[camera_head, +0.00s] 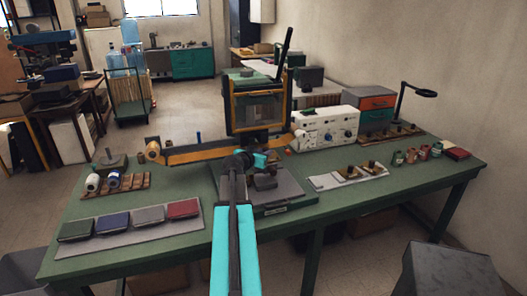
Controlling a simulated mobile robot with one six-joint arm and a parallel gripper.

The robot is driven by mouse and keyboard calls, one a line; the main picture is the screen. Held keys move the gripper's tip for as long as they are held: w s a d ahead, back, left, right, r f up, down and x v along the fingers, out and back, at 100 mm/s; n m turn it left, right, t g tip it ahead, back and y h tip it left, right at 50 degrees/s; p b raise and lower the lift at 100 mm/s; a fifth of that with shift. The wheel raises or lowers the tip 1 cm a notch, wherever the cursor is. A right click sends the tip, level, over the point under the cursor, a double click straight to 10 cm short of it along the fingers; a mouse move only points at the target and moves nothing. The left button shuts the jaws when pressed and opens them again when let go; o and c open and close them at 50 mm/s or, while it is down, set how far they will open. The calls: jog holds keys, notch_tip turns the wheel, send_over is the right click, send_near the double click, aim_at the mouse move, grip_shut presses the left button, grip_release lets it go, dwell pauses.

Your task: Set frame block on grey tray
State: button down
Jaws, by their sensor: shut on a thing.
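My gripper (267,168) is at the middle of the green table, at the end of my turquoise arm. It is shut on a small dark block, which I take for the frame block (265,183). The block is just above or on a dark grey plate (290,199) in front of the press; I cannot tell whether it touches. The jaws are small and partly hidden by my wrist. A light grey tray (321,183) lies to the right, with brass-and-dark pieces on it. Another long grey tray (128,249) lies at the front left under several coloured covers.
A yellow-framed press (257,108) with a raised dark lever stands behind my gripper. A white control box (325,130) is at the back right. Spools (93,182) sit at the left, small jars (411,156) at the right. The right front of the table is clear.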

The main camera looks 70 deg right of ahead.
jog(key=shift+w+d+f+b, duration=0.1)
jog(key=shift+d+f+b, duration=0.05)
jog(key=shift+f+b, duration=0.6)
jog(key=shift+w+d+f+b, duration=0.1)
jog(key=shift+d+f+b, duration=0.05)
jog(key=shift+f+b, duration=0.5)
jog(key=c, duration=1.5)
grip_release()
jog(key=shift+o, duration=0.2)
jog(key=shift+a, duration=0.1)
jog(key=shift+b+v, duration=0.5)
jog(key=shift+v, duration=0.6)
jog(key=b+v, duration=0.2)
jog(key=v, duration=0.9)
jog(key=shift+a+r+b, duration=0.15)
jog(key=shift+a+b, duration=0.05)
jog(key=shift+b, duration=0.2)
